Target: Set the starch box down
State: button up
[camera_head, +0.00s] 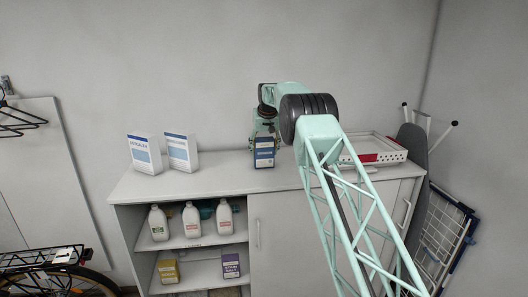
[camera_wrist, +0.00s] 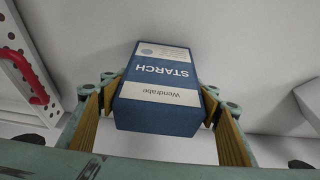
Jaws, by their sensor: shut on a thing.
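The starch box (camera_head: 264,156), blue and white, is upright at the cabinet top (camera_head: 225,178), right of the two white boxes. I cannot tell whether its base touches the surface. In the wrist view the starch box (camera_wrist: 160,88) shows its label "STARCH" upside down between the yellow-padded fingers. My gripper (camera_head: 264,137) is shut on the box from above and behind; in the wrist view my gripper (camera_wrist: 160,105) has one finger on each side of it. The arm hides part of the cabinet top to the right.
Two white-blue boxes (camera_head: 147,152) (camera_head: 182,152) stand to the left. A white tray with a red part (camera_head: 375,152) lies to the right. Bare surface lies between the boxes and the starch box.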

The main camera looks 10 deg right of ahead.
aim_at(265, 140)
dwell(0.4)
jog(key=o, duration=1)
jog(key=shift+f, duration=0.15)
jog(key=shift+r, duration=0.25)
jog(key=shift+b+v, duration=0.5)
jog(key=shift+v, duration=5.4)
jog(key=shift+s, duration=0.1)
